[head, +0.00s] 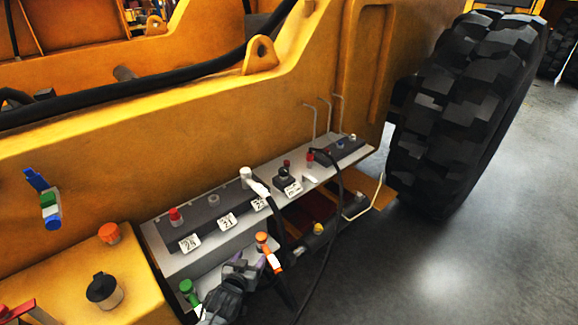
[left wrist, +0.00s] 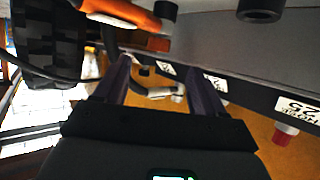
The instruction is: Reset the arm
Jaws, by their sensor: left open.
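My left gripper (head: 249,261) is at the bottom centre of the head view, in front of the grey panel's lower shelf. Its two purple-grey fingers are apart. In the left wrist view the fingers (left wrist: 163,80) stand apart with nothing clearly held between them. An orange-ended hose connector (head: 272,261) is just right of the fingers in the head view. A large orange part (left wrist: 120,12) shows above the fingers in the wrist view. I cannot tell whether the gripper touches anything. My right gripper is not in view.
A grey panel (head: 206,262) carries numbered tags, a red-capped fitting (head: 176,217) and a white hose connector (head: 257,187). Black hoses hang beside the gripper. A green cap (head: 187,288) is at left. A big tyre (head: 460,110) stands right; the floor (head: 470,260) there is clear.

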